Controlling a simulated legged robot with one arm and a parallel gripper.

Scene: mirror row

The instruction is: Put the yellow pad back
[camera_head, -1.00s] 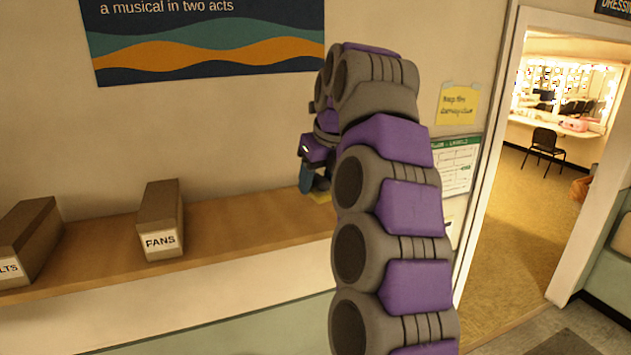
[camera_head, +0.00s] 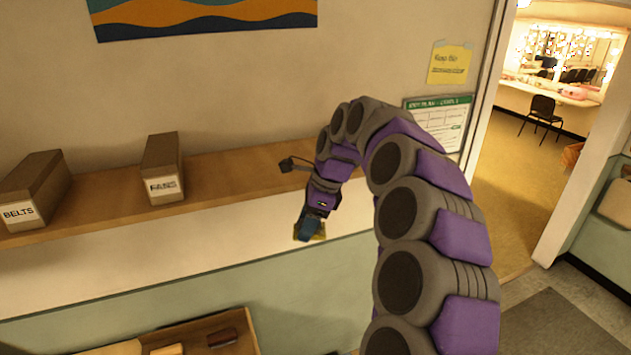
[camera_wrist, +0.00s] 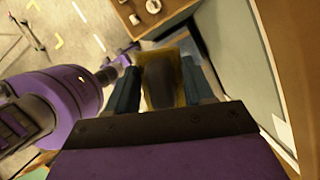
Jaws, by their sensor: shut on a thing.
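The yellow pad (camera_head: 320,234) shows as a small yellow edge at the tip of my gripper (camera_head: 309,228) in the head view. It hangs in front of the white face below the shelf, clear of the shelf top. In the wrist view the pad (camera_wrist: 181,88) lies between the two blue fingers of my gripper (camera_wrist: 160,88), with a dark rounded lump over its middle. My gripper is shut on it. Much of the pad is hidden by the fingers and the lump.
A wooden shelf (camera_head: 230,182) carries boxes labelled BELTS (camera_head: 35,190) and FANS (camera_head: 163,170). Below, a wooden tray (camera_head: 190,329) holds a dark red block (camera_head: 222,338) and a yellowish block (camera_head: 167,350). A doorway stands open at the right. A yellow note (camera_head: 450,64) is on the wall.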

